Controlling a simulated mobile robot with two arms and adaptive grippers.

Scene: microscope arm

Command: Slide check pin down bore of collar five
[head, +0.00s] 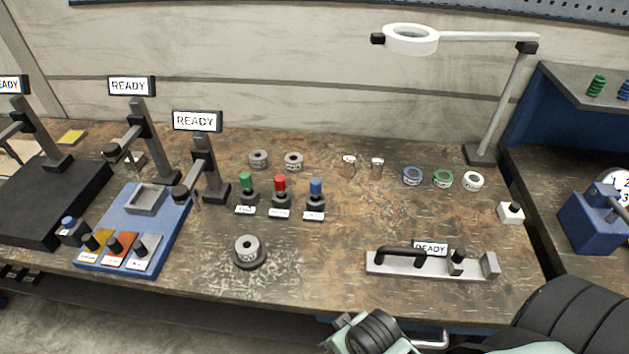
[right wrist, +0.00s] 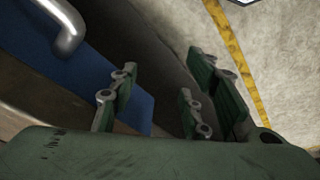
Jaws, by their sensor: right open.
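A grey collar (head: 247,248) sits on a dark round base at the front of the bench. Two more grey collars (head: 258,158) (head: 293,161) lie farther back. Blue (head: 412,176), green (head: 442,178) and white (head: 473,181) ringed collars lie at right. I cannot read which is number five. Green-, red- and blue-topped pins (head: 246,184) (head: 280,186) (head: 316,189) stand upright in dark holders, with small labels in front. I cannot tell which is the check pin. My right gripper (right wrist: 165,88) is open and empty, below the bench's front edge. My left gripper is out of view.
A grey gauge with a black handle (head: 400,252) lies at front right. A blue tray block (head: 180,215) and READY-signed stands (head: 143,130) fill the left. A magnifier lamp (head: 410,40) overhangs the back right.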

